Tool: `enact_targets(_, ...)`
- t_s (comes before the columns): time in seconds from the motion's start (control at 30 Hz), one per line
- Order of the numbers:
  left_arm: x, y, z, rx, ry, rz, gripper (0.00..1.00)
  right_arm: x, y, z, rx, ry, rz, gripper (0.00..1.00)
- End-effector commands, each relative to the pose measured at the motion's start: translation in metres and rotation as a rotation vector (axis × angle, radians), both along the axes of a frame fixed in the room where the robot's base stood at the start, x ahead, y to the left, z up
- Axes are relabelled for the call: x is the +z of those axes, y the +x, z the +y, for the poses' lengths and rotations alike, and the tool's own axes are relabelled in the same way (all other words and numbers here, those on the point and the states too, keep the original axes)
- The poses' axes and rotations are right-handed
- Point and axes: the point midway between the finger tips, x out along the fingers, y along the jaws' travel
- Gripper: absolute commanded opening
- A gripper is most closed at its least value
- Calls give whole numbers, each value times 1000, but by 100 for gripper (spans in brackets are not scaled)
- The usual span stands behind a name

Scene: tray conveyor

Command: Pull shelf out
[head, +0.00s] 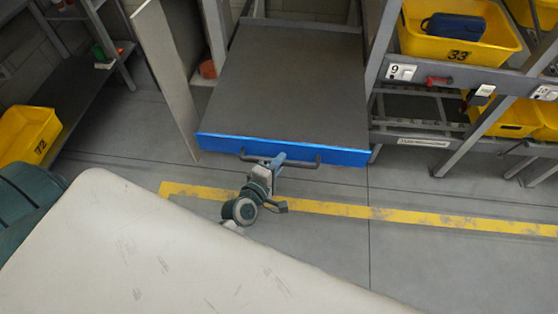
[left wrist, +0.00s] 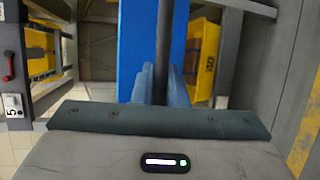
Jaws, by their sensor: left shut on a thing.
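The shelf (head: 290,75) is a flat dark grey board with a blue front edge (head: 225,143). It sticks out of the rack at the top middle of the head view and its top is bare. A dark bar handle (head: 306,162) runs along the blue front. My left gripper (head: 278,160) is at the middle of this handle. In the left wrist view, the two blue fingers of my left gripper (left wrist: 161,80) are shut on the dark handle bar (left wrist: 164,35), with the blue front (left wrist: 132,40) behind it. My right gripper is not in view.
Yellow bins stand on the rack at right, one marked 33 (head: 450,38), and another marked 72 (head: 25,133) at left. A grey upright panel (head: 168,75) stands just left of the shelf. A yellow line (head: 400,215) crosses the open floor in front.

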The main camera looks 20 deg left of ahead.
Motion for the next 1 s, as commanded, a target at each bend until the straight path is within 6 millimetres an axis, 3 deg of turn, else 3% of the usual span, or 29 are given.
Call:
enact_targets(0.23,0,0,0,0,-1,1,0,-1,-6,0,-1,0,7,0)
enact_targets(0.27,0,0,0,0,-1,1,16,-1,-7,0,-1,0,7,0)
enact_targets(0.37,0,0,0,0,-1,0,34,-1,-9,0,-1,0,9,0)
enact_targets(0.73,-1,-7,1,0,-1,2,34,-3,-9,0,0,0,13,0)
enact_targets(1.0,6,-53,6,1,1,2,34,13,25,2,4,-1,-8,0)
